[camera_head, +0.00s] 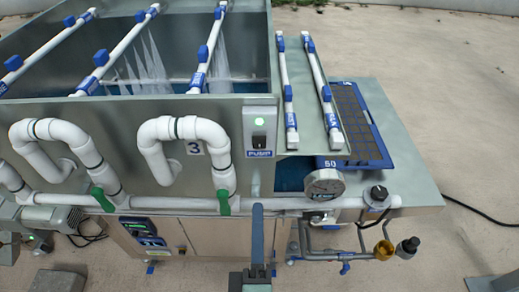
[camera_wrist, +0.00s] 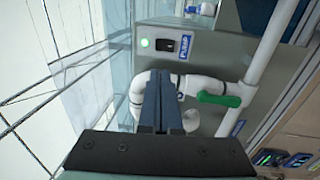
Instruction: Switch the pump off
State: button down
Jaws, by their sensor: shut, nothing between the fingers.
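The pump switch (camera_head: 259,141) is a dark rocker on a grey box on the front of the tank. A lit green lamp (camera_head: 259,122) is above it and a blue PUMP label (camera_head: 259,153) below it. In the wrist view the switch (camera_wrist: 167,45), glowing lamp (camera_wrist: 145,43) and label (camera_wrist: 185,46) lie beyond the fingertips. My gripper (camera_head: 257,208) is shut and empty, below the switch box in the head view and apart from the switch. Its blue-grey fingers also show in the wrist view (camera_wrist: 160,74).
White looped pipes (camera_head: 185,128) with green valve handles (camera_head: 223,201) stand left of the switch. A pressure gauge (camera_head: 324,184) and a black knob (camera_head: 378,193) are at the right. A blue tray (camera_head: 378,135) lies on the side table. Open floor is at the far right.

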jog(key=p, duration=0.4)
send_near(258, 139)
jog(key=w, duration=0.5)
jog(key=shift+r, duration=0.4)
jog(key=shift+w, duration=0.9)
jog(key=shift+p, duration=0.35)
jog(key=shift+w+r+p, duration=0.15)
jog(key=shift+r+p, duration=0.1)
jog(key=shift+p, duration=0.15)
jog(key=shift+f, duration=0.15)
